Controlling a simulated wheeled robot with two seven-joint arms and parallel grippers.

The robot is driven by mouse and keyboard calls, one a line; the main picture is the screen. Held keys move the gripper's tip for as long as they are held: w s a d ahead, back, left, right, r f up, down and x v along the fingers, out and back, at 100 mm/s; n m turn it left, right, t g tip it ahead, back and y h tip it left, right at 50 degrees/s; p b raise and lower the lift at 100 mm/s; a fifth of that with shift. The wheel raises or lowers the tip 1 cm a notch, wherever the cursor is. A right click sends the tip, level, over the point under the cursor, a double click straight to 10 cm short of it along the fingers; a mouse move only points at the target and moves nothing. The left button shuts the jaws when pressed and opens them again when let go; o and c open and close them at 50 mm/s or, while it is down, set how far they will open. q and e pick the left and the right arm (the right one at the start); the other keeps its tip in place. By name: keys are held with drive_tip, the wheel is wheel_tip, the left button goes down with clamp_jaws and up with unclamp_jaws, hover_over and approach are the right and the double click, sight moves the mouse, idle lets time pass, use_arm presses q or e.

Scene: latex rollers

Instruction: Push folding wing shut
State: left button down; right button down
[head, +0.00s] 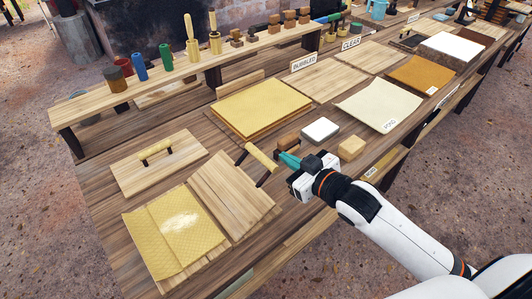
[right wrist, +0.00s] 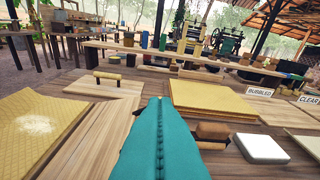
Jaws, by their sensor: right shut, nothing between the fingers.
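A wooden folding board lies at the front left of the bench. A yellow embossed latex sheet (head: 165,235) with a crease rests on it; it also shows in the right wrist view (right wrist: 40,125). A plain wooden panel (head: 238,192) joins on its right. A second panel with a bar handle (head: 185,148) lies flat behind the sheet; its handle (head: 156,150) is on top. I cannot tell which panel is the wing. My right gripper (head: 288,160), with teal fingers, is shut and empty, right of the panels and apart from them. My left gripper is not in view.
A hand roller (head: 262,158) lies just left of my right gripper. A brown block (head: 288,140), a white block (head: 320,129) and a tan block (head: 351,147) are close by. A yellow sheet stack (head: 262,105) lies behind. A raised shelf (head: 150,95) holds rollers and cups.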

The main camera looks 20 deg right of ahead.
drive_tip(key=p, duration=0.2)
hover_over(266, 161)
drive_tip(key=shift+s+a+f, duration=0.1)
drive_tip(key=shift+a+f, duration=0.05)
drive_tip(key=shift+f, duration=0.4)
drive_tip(key=shift+a+f, duration=0.1)
drive_tip(key=shift+f, duration=0.45)
wheel_tip(266, 161, down, 2)
drive_tip(key=shift+d+f+p, duration=0.1)
drive_tip(key=shift+f+p, duration=0.05)
drive_tip(key=shift+p, duration=0.25)
drive_tip(key=shift+d+f, duration=0.15)
drive_tip(key=shift+f, duration=0.8)
drive_tip(key=d+f+b, duration=0.1)
drive_tip(key=f, duration=0.1)
drive_tip(key=d+f+m+b, duration=0.1)
drive_tip(key=f, duration=0.2)
drive_tip(key=w+f+m+b, duration=0.1)
drive_tip(key=f+b, duration=0.1)
drive_tip(key=shift+w+d+f+y, duration=0.1)
drive_tip(key=shift+d+f+y, duration=0.1)
drive_tip(key=shift+d+y, duration=0.2)
drive_tip(key=shift+r, duration=0.2)
